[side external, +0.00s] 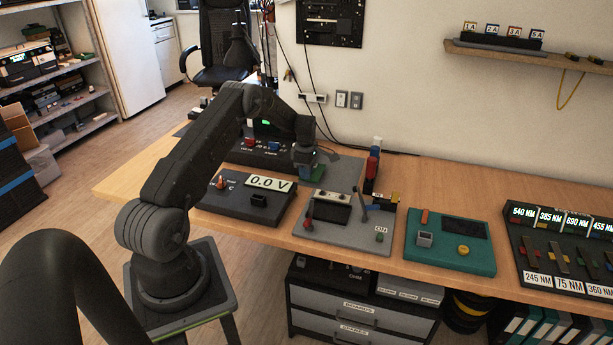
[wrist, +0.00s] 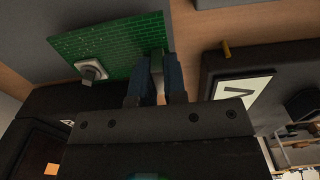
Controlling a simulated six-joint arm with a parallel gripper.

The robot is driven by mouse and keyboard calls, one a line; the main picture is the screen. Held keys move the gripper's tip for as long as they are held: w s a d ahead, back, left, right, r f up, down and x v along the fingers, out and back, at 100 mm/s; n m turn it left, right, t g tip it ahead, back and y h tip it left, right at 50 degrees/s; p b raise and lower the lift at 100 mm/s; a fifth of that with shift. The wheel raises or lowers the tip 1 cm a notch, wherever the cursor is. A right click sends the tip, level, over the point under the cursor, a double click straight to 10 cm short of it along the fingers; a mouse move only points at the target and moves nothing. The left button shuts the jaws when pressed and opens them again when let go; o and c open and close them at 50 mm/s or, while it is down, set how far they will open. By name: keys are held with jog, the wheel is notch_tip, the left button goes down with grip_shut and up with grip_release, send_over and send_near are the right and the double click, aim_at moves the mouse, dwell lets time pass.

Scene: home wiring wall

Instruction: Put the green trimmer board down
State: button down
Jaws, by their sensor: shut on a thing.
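The green trimmer board (wrist: 118,40) shows in the wrist view as a flat green plate with a grid pattern and a pale square part with a grey knob (wrist: 90,72). My gripper (wrist: 164,62) is shut on the board's right edge. In the side view, my gripper (side external: 306,170) points down over the back of the bench, near the grey mat (side external: 343,171). Only a small green bit of the board shows there, partly hidden by the fingers. I cannot tell whether the board touches the surface below.
A dark meter box reading 0.0 V (side external: 240,207) stands in front of my gripper. A grey panel with levers (side external: 345,238) and a teal box (side external: 450,259) stand to the right. A red cylinder (side external: 372,166) stands close right of my gripper. Bare wooden bench (side external: 440,185) lies further right.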

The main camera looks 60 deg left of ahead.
jog(key=shift+f, duration=0.8)
jog(key=shift+f, duration=0.1)
jog(key=shift+f, duration=0.1)
jog(key=c, duration=1.2)
grip_release()
jog(key=shift+o, duration=0.2)
